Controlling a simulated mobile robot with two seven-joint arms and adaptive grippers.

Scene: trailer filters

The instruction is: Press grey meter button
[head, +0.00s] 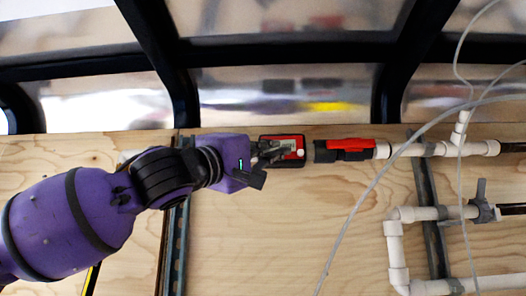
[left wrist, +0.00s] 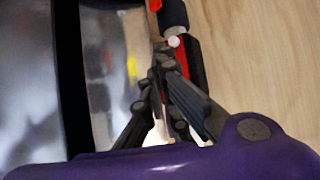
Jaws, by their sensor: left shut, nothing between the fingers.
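The meter (head: 297,143) is a small black and red box with a pale display, fixed on the plywood wall in the head view. A light round button (head: 300,153) shows on its right part; it also shows in the left wrist view (left wrist: 174,42), just beyond my fingertips. My left gripper (head: 278,152) is shut and empty, with its fingers over the left part of the meter. In the left wrist view, the closed fingertips (left wrist: 163,58) lie close to the button; I cannot tell whether they touch it. My right gripper is not in view.
A red and black valve or fitting (head: 345,148) sits right of the meter, joined to white pipes (head: 430,149). A thin clear hose (head: 375,185) hangs across the right side. Metal struts and dark window frames surround the plywood.

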